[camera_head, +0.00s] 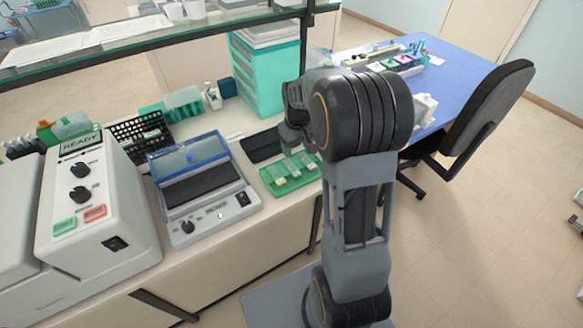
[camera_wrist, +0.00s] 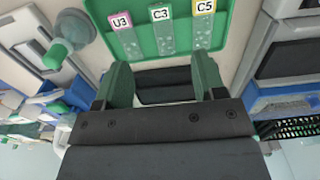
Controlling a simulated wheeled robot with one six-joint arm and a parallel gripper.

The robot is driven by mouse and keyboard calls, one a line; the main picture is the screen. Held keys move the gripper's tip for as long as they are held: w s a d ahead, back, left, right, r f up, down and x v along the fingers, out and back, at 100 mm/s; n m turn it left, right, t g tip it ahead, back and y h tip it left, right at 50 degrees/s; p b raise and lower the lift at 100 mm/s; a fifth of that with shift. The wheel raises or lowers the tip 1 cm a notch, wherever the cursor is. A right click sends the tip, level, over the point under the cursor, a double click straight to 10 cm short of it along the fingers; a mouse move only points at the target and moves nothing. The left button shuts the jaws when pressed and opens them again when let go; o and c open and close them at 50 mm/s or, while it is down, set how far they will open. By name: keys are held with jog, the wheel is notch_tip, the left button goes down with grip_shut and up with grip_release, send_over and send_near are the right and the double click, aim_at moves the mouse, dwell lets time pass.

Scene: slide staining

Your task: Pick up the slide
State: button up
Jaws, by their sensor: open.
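A green tray (camera_head: 268,177) lies on the bench near its front edge, and it fills the top of the wrist view (camera_wrist: 184,30). Three clear slides lie side by side in it: one with a pink label U3 (camera_wrist: 131,42), one with a white label C3 (camera_wrist: 165,38) and one with a yellow label C5 (camera_wrist: 202,32). My gripper (camera_wrist: 162,82) is open and empty, its green fingers below the slides in the wrist view. In the head view my gripper (camera_head: 292,120) is above the back of the tray, partly hidden by my arm.
A grey device with a blue lid (camera_head: 205,190) stands left of the tray. A dark flat pad (camera_head: 263,146) lies behind the tray. A teal drawer unit (camera_head: 265,75) stands at the back. A black rack (camera_head: 140,133) and a white machine (camera_head: 95,205) are farther left.

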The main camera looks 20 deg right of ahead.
aim_at(296, 171)
notch_tip(296, 171, down, 10)
jog(key=shift+w+a+f+p, duration=0.1)
jog(key=shift+f+p, duration=0.15)
jog(key=shift+p, duration=0.7)
jog(key=shift+c, duration=0.3)
jog(key=c, duration=1)
jog(key=shift+o, duration=0.2)
jog(key=shift+r, duration=0.1)
